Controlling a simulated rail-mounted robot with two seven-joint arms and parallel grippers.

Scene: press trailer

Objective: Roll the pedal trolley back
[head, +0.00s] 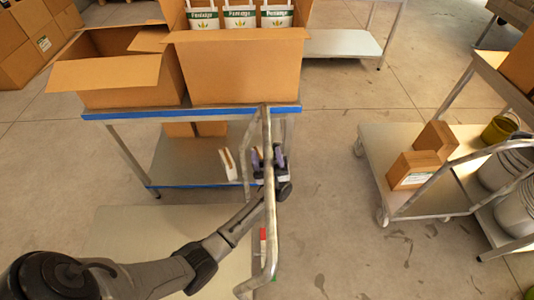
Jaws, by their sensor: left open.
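The pedal trolley appears to be the low flat platform (120,232) at the lower left, with an upright grey tube handle (271,225) at its right end. A small red part (262,240) shows low beside the handle. My left arm reaches across above the deck. My left gripper (268,160) is open at the handle's tube, with its fingers appearing on either side of it; whether they touch it I cannot tell. My right gripper is not in view.
A blue-edged table (196,113) stands just beyond, bearing an open empty carton (120,83) and a carton (235,75) of labelled packs. A second trolley (385,150) with boxes (415,168) stands right. Floor (335,210) between them is clear.

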